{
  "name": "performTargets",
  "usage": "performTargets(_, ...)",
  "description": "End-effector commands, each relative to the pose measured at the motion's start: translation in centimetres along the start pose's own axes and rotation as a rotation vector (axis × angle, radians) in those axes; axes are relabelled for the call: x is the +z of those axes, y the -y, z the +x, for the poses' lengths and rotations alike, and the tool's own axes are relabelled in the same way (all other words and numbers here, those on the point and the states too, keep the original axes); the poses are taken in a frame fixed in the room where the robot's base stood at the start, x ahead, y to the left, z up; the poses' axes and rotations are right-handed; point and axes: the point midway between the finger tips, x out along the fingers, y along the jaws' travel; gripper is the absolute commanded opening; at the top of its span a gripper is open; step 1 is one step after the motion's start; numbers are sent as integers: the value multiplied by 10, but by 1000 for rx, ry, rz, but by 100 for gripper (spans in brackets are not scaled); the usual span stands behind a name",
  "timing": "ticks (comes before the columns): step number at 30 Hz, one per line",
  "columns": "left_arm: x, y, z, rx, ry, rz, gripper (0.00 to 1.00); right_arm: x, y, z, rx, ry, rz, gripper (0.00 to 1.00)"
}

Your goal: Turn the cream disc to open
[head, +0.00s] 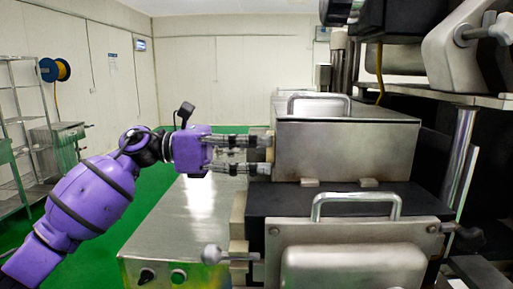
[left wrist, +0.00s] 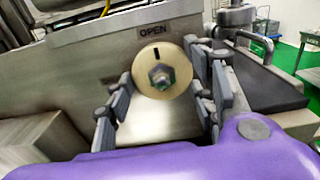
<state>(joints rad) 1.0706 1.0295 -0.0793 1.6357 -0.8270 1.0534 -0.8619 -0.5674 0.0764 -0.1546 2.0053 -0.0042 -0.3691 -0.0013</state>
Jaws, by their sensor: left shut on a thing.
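The cream disc (left wrist: 163,82) is on the side of a steel housing, with a metal hex nut at its centre. A short black mark near its top edge points up towards the OPEN label (left wrist: 153,31). My left gripper (head: 262,154) is shut on the disc, one finger on each side of it. In the head view the disc (head: 269,151) is mostly hidden behind the fingertips, at the left side of the steel box (head: 345,150). My right gripper is not in view.
A steel cabinet (head: 185,225) with knobs stands below my left arm. A handled steel cover (head: 350,265) is at the front, and heavy machine parts fill the right. A shelf rack (head: 20,150) stands at the far left, with green floor between.

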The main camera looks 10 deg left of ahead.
Motion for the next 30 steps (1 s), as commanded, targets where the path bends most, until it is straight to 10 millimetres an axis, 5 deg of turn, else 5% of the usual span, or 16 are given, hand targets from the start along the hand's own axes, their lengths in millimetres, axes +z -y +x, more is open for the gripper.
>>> performTargets(5, 5, -2, -1, 8, 10, 0, 24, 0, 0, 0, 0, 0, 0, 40)
performTargets(6, 5, -2, -1, 8, 10, 0, 52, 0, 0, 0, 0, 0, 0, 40)
performTargets(10, 4, -2, -1, 7, 9, 1, 68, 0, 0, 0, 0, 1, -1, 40)
performTargets(22, 1, -2, -7, 5, 3, -1, 68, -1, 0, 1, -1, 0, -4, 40)
performTargets(30, 0, -2, -56, 8, 3, -3, 68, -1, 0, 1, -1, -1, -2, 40)
